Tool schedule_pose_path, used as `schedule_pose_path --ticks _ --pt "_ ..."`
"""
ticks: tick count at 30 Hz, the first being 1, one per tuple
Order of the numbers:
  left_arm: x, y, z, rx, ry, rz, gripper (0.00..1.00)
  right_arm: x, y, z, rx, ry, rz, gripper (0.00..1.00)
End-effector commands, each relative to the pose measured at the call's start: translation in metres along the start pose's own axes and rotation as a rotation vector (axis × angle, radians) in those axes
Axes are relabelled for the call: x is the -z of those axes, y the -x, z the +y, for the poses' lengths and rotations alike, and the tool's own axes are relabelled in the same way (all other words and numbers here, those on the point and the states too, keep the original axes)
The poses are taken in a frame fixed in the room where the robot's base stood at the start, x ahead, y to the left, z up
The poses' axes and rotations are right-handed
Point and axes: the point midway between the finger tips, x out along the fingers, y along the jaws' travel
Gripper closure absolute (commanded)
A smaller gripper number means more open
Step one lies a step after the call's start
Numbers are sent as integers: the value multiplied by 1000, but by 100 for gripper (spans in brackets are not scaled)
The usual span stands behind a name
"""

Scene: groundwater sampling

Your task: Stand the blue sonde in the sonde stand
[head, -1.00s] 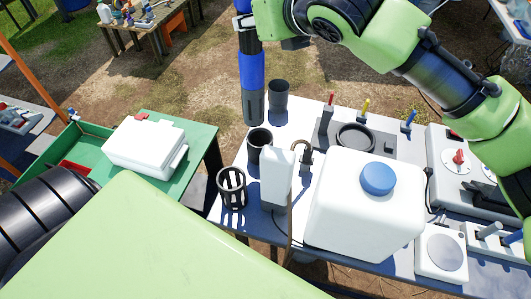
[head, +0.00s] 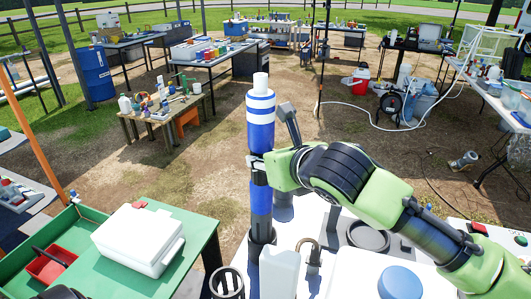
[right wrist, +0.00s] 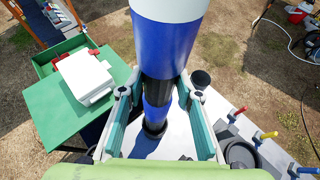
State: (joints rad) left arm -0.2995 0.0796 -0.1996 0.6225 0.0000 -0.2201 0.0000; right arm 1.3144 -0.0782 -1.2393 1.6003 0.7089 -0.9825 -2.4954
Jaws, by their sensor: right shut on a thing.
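The blue sonde (head: 261,135) is a long upright tube with white bands, a white top and black sections. My right gripper (head: 259,163) is shut around its black middle section. In the right wrist view the sonde (right wrist: 164,50) runs down between the two fingers (right wrist: 160,98). Its lower end meets a black cup-like holder (head: 261,252), apparently the sonde stand, on the white table. The holder's rim also shows in the right wrist view (right wrist: 155,131). I cannot tell how deep the end sits. My left gripper is out of view.
Close by stand another black cup (head: 284,207), a black cage-like holder (head: 226,284), a white bottle (head: 279,272) and a large white container with a blue cap (head: 400,283). A green table (head: 190,225) with a white case (head: 138,238) stands left.

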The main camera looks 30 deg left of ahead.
Motion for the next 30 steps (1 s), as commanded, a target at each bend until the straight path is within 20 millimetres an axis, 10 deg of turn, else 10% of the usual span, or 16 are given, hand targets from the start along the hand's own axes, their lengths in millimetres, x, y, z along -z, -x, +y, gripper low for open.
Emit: schedule_pose_path --ticks 30 --pt "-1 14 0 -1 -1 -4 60 50 -27 0 -2 4 -13 100"
